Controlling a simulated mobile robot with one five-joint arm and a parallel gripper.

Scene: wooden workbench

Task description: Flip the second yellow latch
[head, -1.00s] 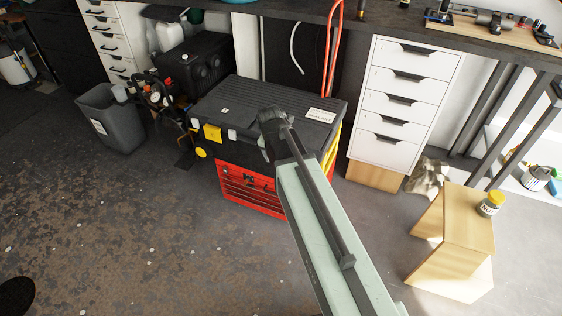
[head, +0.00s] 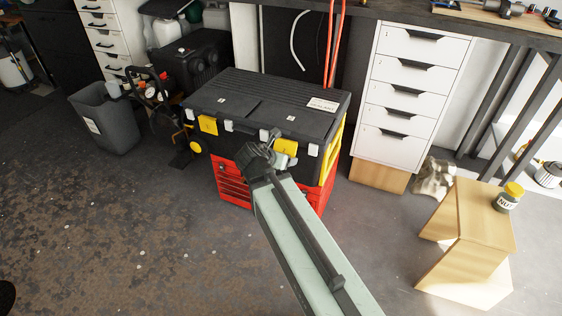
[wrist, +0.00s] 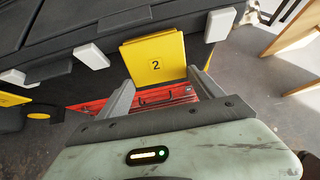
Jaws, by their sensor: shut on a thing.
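The second yellow latch (head: 285,146), a flat square plate marked 2, is on the right part of the black toolbox's front. It also shows in the wrist view (wrist: 156,58), upper middle, just under the lid edge. My gripper (wrist: 160,80) is shut on the lower part of this latch, with one finger at each side edge. In the head view my gripper (head: 272,150) is at the toolbox front and partly covers the latch. Another yellow latch (head: 208,125) is to the left on the same front. The black toolbox (head: 265,98) has its lid down.
Red drawers (head: 230,185) are under the toolbox. White clips (wrist: 91,56) line the lid edge beside the latch. A grey bin (head: 105,120) stands left, a white drawer unit (head: 412,95) right, and a wooden stool (head: 465,225) with a jar (head: 509,196) further right. The floor in front is clear.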

